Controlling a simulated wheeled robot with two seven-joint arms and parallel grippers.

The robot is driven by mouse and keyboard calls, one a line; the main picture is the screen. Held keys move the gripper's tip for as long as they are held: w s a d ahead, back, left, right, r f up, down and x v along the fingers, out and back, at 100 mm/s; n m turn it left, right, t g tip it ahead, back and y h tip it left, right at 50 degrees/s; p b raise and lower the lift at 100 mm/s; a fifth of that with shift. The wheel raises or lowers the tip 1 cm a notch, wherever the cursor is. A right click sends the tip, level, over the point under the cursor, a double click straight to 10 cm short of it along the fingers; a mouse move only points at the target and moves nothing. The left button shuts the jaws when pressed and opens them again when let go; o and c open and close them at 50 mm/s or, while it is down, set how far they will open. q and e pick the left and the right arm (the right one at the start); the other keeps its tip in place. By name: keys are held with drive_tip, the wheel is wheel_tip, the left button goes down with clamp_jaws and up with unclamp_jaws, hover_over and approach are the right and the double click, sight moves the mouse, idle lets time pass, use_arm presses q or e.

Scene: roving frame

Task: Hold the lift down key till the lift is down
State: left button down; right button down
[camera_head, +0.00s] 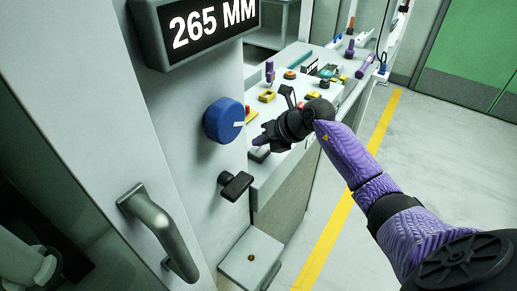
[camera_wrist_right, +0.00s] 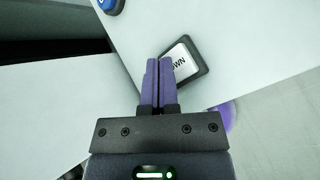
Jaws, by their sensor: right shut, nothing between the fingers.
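The lift down key (camera_wrist_right: 186,61) is a pale key in a dark frame; its visible letters read "OWN" in the right wrist view. My right gripper (camera_wrist_right: 159,62) is shut and empty, with its purple fingertips over the left part of the key. Whether they touch or press it I cannot tell. In the head view the right gripper (camera_head: 257,143) is at the near left end of the console, and what looks like the key (camera_head: 260,154) is just below the fingertips, mostly hidden. A display (camera_head: 212,24) reads "265 MM". My left gripper is not in view.
A blue knob (camera_head: 224,120) and a black T-shaped handle (camera_head: 236,186) are on the grey cabinet, left of the gripper. A big grey door handle (camera_head: 158,230) sticks out at lower left. Several tools and small parts lie on the console. The floor at right is clear.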

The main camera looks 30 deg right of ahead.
sight(261, 151)
drive_tip(key=shift+f, duration=0.25)
drive_tip(key=shift+f, duration=0.4)
idle(0.5)
drive_tip(key=shift+r, duration=0.1)
idle(3.8)
drive_tip(key=shift+r+p, duration=0.55)
drive_tip(key=shift+r, duration=0.2)
wheel_tip(261, 151, up, 5)
drive_tip(key=p, duration=0.4)
drive_tip(key=shift+r+p, duration=0.1)
drive_tip(key=shift+p, duration=0.25)
